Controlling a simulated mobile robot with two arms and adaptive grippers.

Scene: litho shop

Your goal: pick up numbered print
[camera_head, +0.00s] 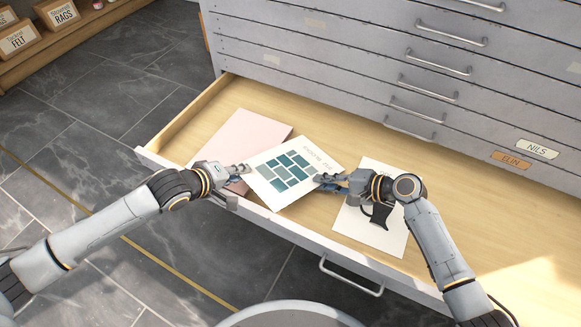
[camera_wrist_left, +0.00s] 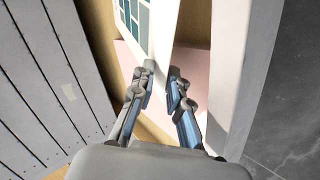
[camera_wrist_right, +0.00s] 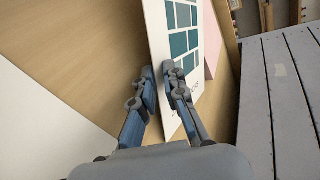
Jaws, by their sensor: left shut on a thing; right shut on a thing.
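The print's edge also shows by the fingers in the left wrist view (camera_wrist_left: 138,22) and between the fingers in the right wrist view (camera_wrist_right: 187,45). The teal block side faces up; its underside is hidden in the head view.
Closed drawers (camera_head: 350,60) rise behind. Labels "NILS" (camera_head: 537,149) and "ELIN" (camera_head: 510,159) are at right.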

